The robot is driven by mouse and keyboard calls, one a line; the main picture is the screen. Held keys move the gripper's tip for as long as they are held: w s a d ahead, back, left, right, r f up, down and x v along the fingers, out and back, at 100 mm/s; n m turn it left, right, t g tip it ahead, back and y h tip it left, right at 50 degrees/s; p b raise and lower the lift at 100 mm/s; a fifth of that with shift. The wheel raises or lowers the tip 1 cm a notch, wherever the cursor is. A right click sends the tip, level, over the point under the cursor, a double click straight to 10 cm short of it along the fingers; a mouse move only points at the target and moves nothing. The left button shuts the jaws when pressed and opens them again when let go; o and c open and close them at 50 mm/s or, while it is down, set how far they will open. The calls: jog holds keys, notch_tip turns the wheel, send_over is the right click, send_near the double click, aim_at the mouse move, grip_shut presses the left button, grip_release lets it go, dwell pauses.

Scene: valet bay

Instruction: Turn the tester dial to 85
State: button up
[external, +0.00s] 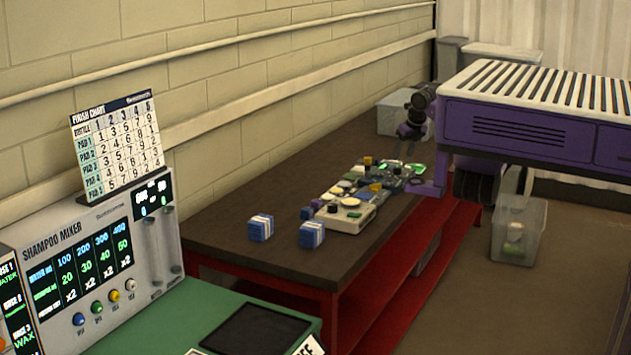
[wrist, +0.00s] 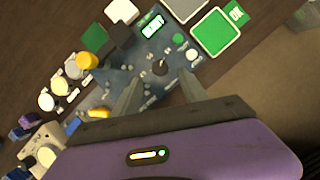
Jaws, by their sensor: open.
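The tester (wrist: 135,62) is a blue-grey panel in the wrist view, with a small lit display (wrist: 152,26) whose reading I cannot make out. A dark round dial (wrist: 160,67) with a pale mark sits on the panel, near a green button (wrist: 178,38) and a white button (wrist: 192,54). My gripper (wrist: 159,90) is open, its two fingers apart on either side of the dial's line and pointing toward it. I see nothing between the fingers.
A green pad (wrist: 215,36) with an OK card (wrist: 236,13) lies beside the tester. A white polisher-like box (external: 345,215), round pads and two blue blocks (external: 261,228) (external: 312,234) stand nearer on the bench (external: 235,215). A clear bin (external: 519,230) is on the floor.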

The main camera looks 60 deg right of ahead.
aim_at(398, 167)
jog(key=x, duration=0.6)
jog(key=shift+f, duration=0.3)
